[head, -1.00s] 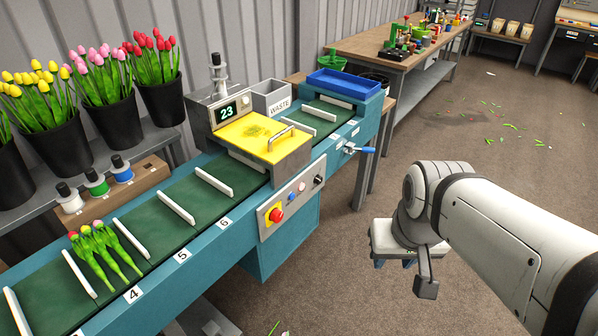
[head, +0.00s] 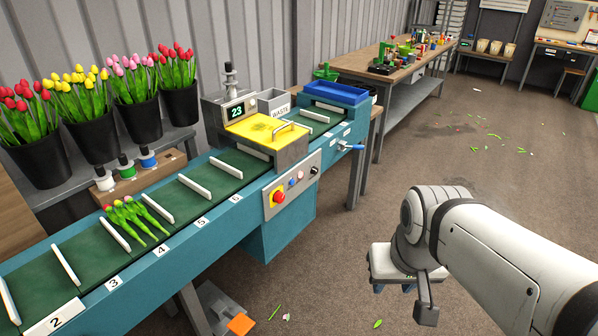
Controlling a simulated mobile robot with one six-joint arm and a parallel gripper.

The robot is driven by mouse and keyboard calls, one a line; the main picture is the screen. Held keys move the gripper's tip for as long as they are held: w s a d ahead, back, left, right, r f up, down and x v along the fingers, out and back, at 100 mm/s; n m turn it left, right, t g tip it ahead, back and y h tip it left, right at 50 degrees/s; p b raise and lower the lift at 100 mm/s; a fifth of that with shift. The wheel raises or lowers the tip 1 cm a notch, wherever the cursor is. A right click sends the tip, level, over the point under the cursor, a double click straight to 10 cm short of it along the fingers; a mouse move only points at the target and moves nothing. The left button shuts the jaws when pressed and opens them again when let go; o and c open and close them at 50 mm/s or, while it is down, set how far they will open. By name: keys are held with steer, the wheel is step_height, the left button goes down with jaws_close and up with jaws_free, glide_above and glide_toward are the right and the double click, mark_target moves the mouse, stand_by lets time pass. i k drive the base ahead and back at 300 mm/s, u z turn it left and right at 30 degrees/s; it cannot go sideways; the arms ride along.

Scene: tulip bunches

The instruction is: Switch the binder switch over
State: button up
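The binder (head: 262,128) is a box with a yellow lid and a 23 display, set over the green conveyor belt. On its front panel are a red button (head: 279,197) on a yellow plate, small lights and a small dark knob (head: 314,171) at the right end. The knob looks like the switch; its position is too small to read. A blue-handled lever (head: 350,147) sticks out farther right. My gripper (head: 392,286) points down over the floor, right of and apart from the panel. Its fingers are mostly hidden below the wrist.
A tulip bunch (head: 136,218) lies on the belt between white dividers. Buckets of tulips (head: 137,116) stand behind. A grey waste bin (head: 273,103) and blue tray (head: 336,92) sit past the binder. A floor pedal with an orange plate (head: 240,324) is below. Open floor lies right.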

mark_target(279, 197)
steer(key=u, duration=0.15)
steer(key=i, duration=0.9)
steer(key=z, duration=0.05)
